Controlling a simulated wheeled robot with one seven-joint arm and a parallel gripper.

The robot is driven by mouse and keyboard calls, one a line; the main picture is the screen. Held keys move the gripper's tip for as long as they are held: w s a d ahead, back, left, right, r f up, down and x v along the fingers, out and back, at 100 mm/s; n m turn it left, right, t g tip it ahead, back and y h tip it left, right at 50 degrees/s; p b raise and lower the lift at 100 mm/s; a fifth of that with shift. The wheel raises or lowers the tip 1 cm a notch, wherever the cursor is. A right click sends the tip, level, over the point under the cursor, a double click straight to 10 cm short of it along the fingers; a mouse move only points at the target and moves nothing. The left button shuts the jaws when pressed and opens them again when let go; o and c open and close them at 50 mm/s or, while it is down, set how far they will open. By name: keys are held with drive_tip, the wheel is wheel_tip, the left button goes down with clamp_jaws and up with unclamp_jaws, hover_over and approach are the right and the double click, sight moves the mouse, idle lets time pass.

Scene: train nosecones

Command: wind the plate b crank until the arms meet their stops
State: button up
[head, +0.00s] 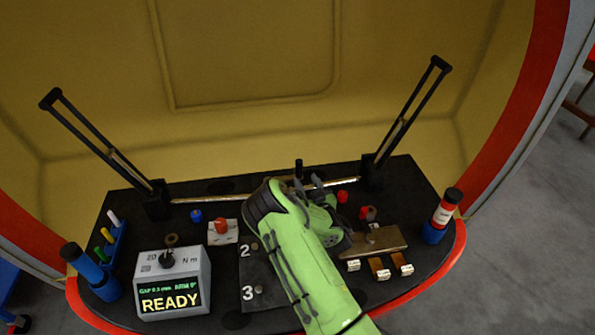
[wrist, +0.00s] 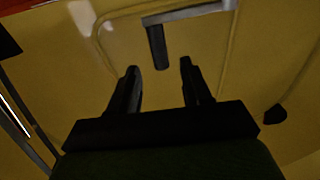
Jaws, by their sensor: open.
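In the head view my green gripper (head: 318,184) reaches over the middle of the black bench, near the linkage rod. Its jaws are open and empty. In the wrist view the crank's black handle (wrist: 157,46) hangs from a grey crank arm (wrist: 188,14), ahead of the open fingers (wrist: 160,82) and roughly between them in the picture, not gripped. In the head view a black upright knob (head: 299,169), apparently this handle, shows beside the fingers; the rest is hidden. The left wiper arm (head: 98,133) leans left and the right wiper arm (head: 409,108) leans right. The plate's letter is not readable.
A grey box with a READY display (head: 171,285) stands front left. Blue bottle (head: 88,269) and marker rack (head: 109,243) are at left; a red-and-white bottle (head: 446,208) is at right. A brass plate (head: 374,240) and small tagged parts lie right of my arm.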

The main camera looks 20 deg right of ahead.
sight(300, 170)
drive_tip(key=w+b, duration=0.1)
drive_tip(key=w, duration=0.2)
drive_tip(key=w+b, duration=0.1)
drive_tip(key=w, duration=0.3)
drive_tip(key=shift+w+d+f, duration=0.1)
drive_tip(key=shift+d+f, duration=0.05)
drive_tip(key=shift+d, duration=0.05)
drive_tip(key=shift+w+b, duration=0.3)
drive_tip(key=shift+w, duration=0.1)
clamp_jaws()
